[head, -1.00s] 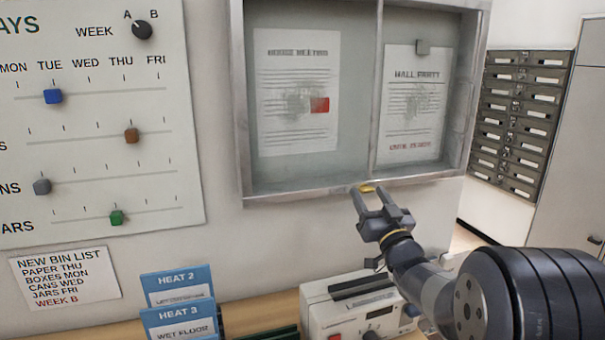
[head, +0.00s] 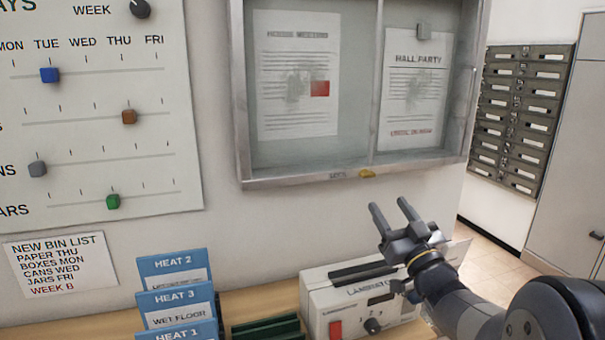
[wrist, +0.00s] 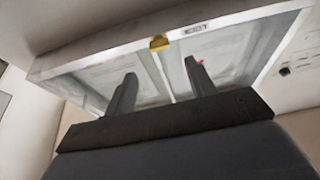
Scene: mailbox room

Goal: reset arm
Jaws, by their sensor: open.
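My gripper (head: 391,214) is open and empty in the head view, below the right part of the notice case and above the laminator. Its two fingers point up and to the left, apart from the case. In the wrist view my gripper (wrist: 158,85) shows its two fingers spread, with the case's underside beyond them. The glass-fronted notice case (head: 290,182) hangs on the wall with two sheets in it. A small yellow catch (head: 367,174) sits on its bottom frame, and it also shows in the wrist view (wrist: 159,43).
A white laminator (head: 318,300) stands on the wooden shelf below my gripper. Blue cards (head: 172,266) stand to its left. A board with sliders (head: 100,150) is on the left wall. Grey mailboxes (head: 525,120) stand at the back right.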

